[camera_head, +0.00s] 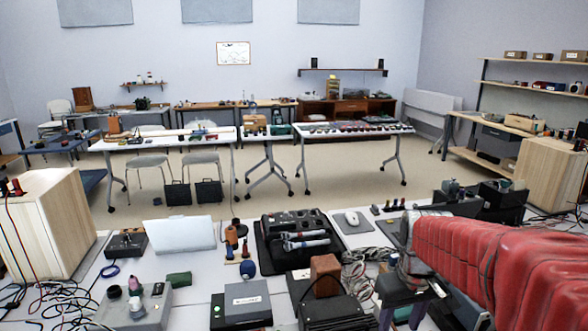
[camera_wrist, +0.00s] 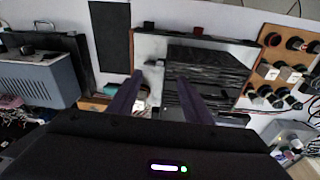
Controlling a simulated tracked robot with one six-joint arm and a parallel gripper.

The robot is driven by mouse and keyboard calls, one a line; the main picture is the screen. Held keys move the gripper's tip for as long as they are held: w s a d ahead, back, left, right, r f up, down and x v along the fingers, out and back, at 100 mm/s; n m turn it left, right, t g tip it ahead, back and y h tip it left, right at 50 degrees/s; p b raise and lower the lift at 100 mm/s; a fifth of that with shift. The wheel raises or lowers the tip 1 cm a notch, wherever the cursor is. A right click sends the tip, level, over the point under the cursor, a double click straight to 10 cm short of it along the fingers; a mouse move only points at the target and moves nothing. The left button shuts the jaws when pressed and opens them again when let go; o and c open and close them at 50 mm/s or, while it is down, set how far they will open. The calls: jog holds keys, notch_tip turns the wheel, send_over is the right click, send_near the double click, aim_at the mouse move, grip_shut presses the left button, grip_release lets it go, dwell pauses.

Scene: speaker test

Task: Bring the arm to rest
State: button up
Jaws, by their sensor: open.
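My arm, in a red ribbed cover, reaches in from the right edge of the head view, over the right part of the near table (camera_head: 190,262). My gripper (camera_wrist: 159,77) shows in the wrist view as two dark fingers set apart with nothing held between them. Beyond the fingers lies a tray with a stack of dark, flat items (camera_wrist: 205,82). In the head view the wrist end is at the arm's left end, and the fingers cannot be made out clearly there.
The near table is crowded: a black case with microphones (camera_head: 295,240), a white laptop-like panel (camera_head: 180,235), a mouse (camera_head: 352,218), an orange-brown block (camera_head: 325,272) and loose cables. A wooden cabinet (camera_head: 50,228) stands at left. Long white tables (camera_head: 350,130) stand beyond open floor.

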jog(key=s+a+r+m+t, duration=0.1)
jog(key=s+a+r+t, duration=0.1)
jog(key=s, duration=0.6)
jog(key=s+a+r+t, duration=0.2)
jog(key=s+a, duration=0.3)
jog(key=s, duration=0.3)
jog(key=shift+r+m, duration=0.4)
jog(key=shift+r, duration=0.25)
dwell(0.3)
